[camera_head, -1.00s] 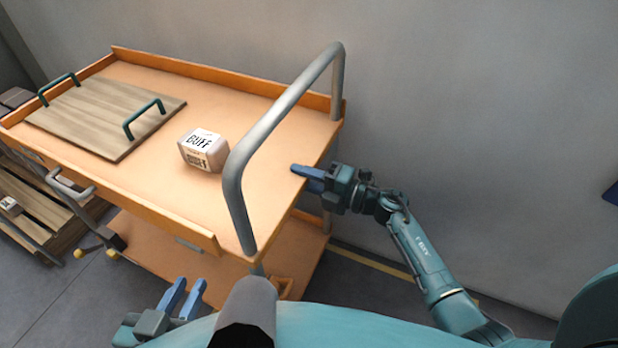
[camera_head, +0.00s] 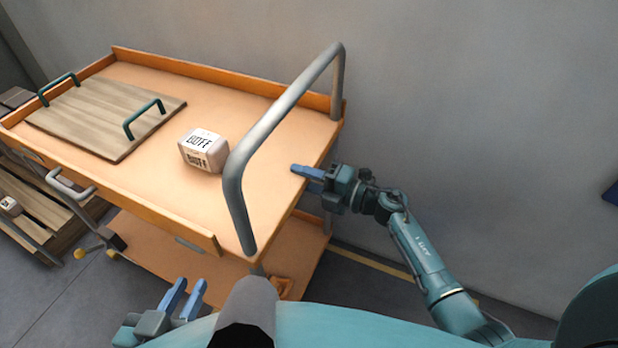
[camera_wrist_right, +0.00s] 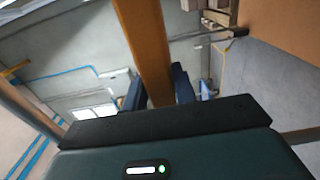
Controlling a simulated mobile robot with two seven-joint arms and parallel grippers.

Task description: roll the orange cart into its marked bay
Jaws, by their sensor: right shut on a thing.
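The orange cart (camera_head: 250,98) fills the left and middle of the head view, with a grey push handle (camera_head: 237,195) over its near end. My right gripper (camera_head: 308,178) is at the cart's near end, right of the handle. In the right wrist view, the orange edge of the cart (camera_wrist_right: 150,55) runs between its fingers, and it is shut on that edge. My left gripper (camera_head: 185,297) is low in front of the cart, fingers apart and empty. A yellow floor line (camera_head: 370,262) runs along the wall; I cannot tell whether it bounds the marked bay.
On the cart lie a wooden board (camera_head: 100,112) with two green handles and a white box marked BUFF (camera_head: 203,150). A grey wall (camera_head: 470,110) stands close along the cart's far side. A wooden pallet (camera_head: 40,225) is on the floor at left. Bare floor shows at lower left.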

